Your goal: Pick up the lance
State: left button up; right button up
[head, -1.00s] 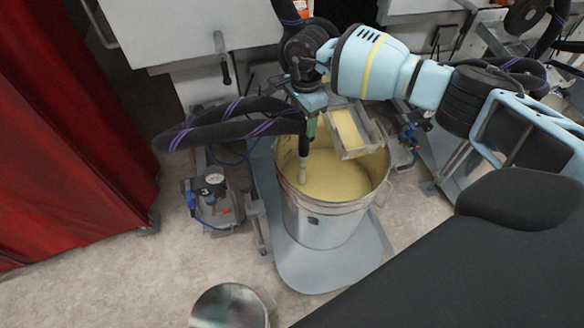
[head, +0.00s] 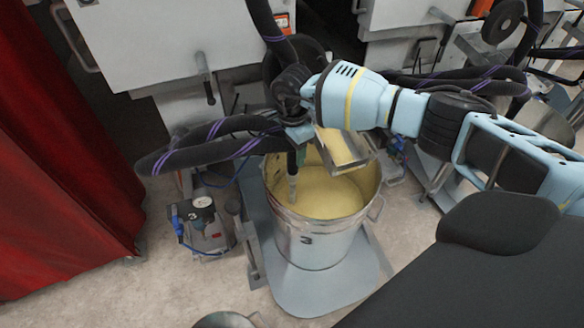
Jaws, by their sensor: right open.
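The lance (head: 293,187) is a slim tube with a dark upper part and a pale grey tip. It stands nearly upright at the left inside of a metal bucket (head: 315,250), its tip in or just over the yellow liquid (head: 335,195). My right gripper (head: 297,133) is open at the top of the lance, coming in from the right. Whether its fingers surround or touch the lance is hidden by the hand and hoses. My left gripper is not in view.
A thick black hose (head: 215,140) with purple stripes loops left of the gripper. A metal box-shaped part (head: 345,152) hangs over the bucket just right of the lance. A small pump unit (head: 200,222) stands left of the bucket. A red curtain (head: 60,170) hangs at left.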

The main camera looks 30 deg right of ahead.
notch_tip(320, 180, down, 3)
jog(key=shift+f+b, duration=0.2)
jog(key=shift+b, duration=0.2)
jog(key=shift+r, duration=0.15)
grip_shut()
